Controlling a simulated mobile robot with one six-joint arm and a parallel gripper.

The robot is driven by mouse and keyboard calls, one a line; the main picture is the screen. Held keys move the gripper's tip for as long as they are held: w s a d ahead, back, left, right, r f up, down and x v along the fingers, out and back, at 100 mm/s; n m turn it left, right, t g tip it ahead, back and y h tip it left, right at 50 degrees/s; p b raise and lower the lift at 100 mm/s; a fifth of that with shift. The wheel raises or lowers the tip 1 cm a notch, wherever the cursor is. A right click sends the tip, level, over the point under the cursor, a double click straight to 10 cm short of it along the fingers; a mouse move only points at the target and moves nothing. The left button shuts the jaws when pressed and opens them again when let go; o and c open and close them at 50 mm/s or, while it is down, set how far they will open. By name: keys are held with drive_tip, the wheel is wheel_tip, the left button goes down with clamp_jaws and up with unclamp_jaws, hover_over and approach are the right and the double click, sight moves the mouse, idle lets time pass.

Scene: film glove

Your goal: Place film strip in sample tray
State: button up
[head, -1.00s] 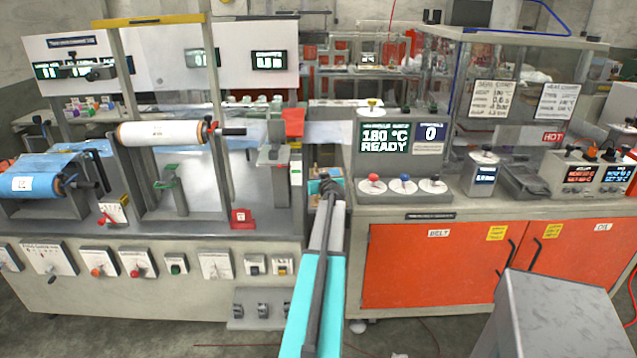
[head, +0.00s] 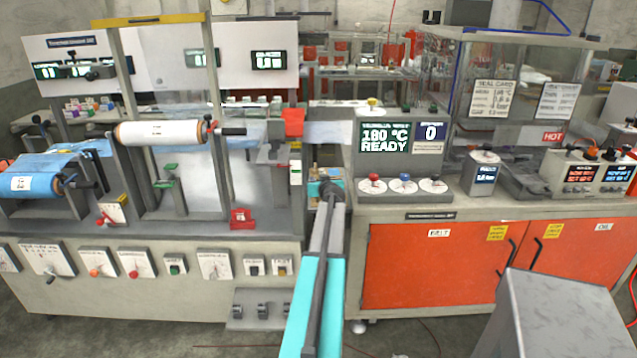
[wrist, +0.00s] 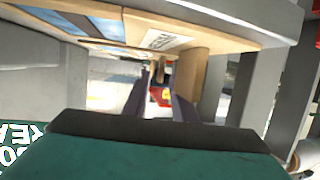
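Pale bluish film (head: 328,131) spans the gap between the left machine and the right display unit in the head view. I cannot make out a separate cut strip. A wooden tray with blue panels and a white label, probably the sample tray (wrist: 195,43), fills the top of the wrist view, close to my gripper. A small wood-and-blue part shows behind my arm in the head view. My gripper (wrist: 162,108) has its two dark fingers apart, with no held thing visible between them. A small red and blue thing shows beyond the fingertips. In the head view my arm hides the gripper.
The left machine carries a white roll (head: 162,132), a blue roll (head: 32,184) and a red block (head: 241,218). The right display unit (head: 385,135) and a bench with orange doors (head: 435,265) stand close to my arm. Grey posts flank the gripper in the wrist view.

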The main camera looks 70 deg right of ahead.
drive_tip(key=shift+r+p, duration=0.1)
drive_tip(key=shift+p, duration=0.7)
drive_tip(key=shift+s+a, duration=0.1)
drive_tip(key=shift+a, duration=0.1)
drive_tip(key=shift+b+v, duration=0.85)
drive_tip(key=shift+v, duration=0.6)
drive_tip(key=b+v, duration=0.2)
drive_tip(key=v, duration=0.8)
drive_tip(key=shift+s+a+b, duration=0.15)
drive_tip(key=shift+b, duration=0.25)
drive_tip(key=shift+r, duration=0.15)
